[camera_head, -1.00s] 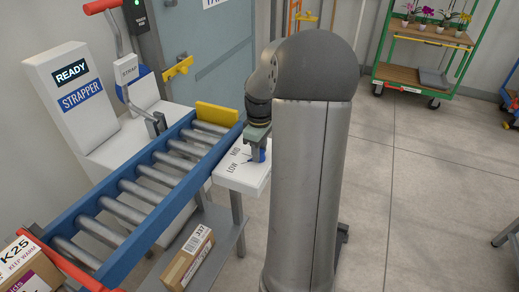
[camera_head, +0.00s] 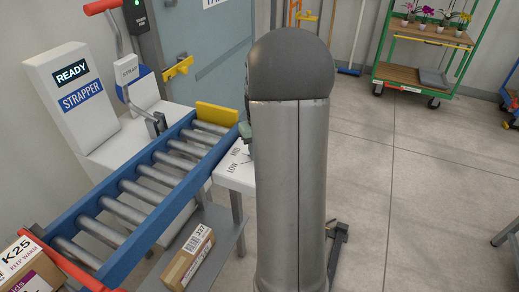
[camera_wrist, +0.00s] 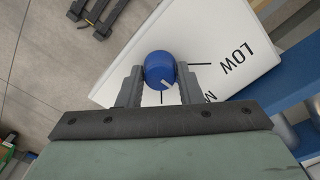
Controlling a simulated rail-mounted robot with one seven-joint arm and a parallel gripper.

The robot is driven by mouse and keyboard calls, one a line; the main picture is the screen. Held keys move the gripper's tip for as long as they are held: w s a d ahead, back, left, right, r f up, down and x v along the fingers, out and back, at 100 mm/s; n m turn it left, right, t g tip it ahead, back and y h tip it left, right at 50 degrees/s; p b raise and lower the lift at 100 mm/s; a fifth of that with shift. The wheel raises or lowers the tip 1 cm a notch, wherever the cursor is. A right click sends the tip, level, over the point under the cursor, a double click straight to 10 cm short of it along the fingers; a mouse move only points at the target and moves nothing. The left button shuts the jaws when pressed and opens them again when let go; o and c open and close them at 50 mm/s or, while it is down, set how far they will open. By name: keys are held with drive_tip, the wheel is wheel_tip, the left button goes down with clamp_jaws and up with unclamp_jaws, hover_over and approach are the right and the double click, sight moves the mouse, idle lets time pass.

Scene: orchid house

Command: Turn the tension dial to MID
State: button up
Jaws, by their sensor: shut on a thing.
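The blue tension dial (camera_wrist: 159,69) sits on a white panel (camera_wrist: 225,25) in the wrist view. My gripper (camera_wrist: 160,76) is shut on it, one finger on each side. The dial's short white pointer mark slants toward the lower right, away from the LOW tick and toward partly hidden lettering beside the right finger. The word LOW (camera_wrist: 236,57) is clear. In the head view my arm hides the dial; the panel (camera_head: 235,178) shows LOW and MID at its left part.
A blue roller conveyor (camera_head: 150,205) with a yellow end stop (camera_head: 217,113) runs beside the panel. The strapper (camera_head: 75,90) behind shows READY. A carton (camera_head: 188,258) lies on a lower shelf. Open floor (camera_head: 430,200) spreads to the right.

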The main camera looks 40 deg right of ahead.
drive_tip(key=shift+m, duration=0.3)
drive_tip(key=o, duration=1)
drive_tip(key=shift+c, duration=0.2)
wheel_tip(320, 180, up, 18)
drive_tip(key=p, duration=0.1)
drive_tip(key=shift+f, duration=0.25)
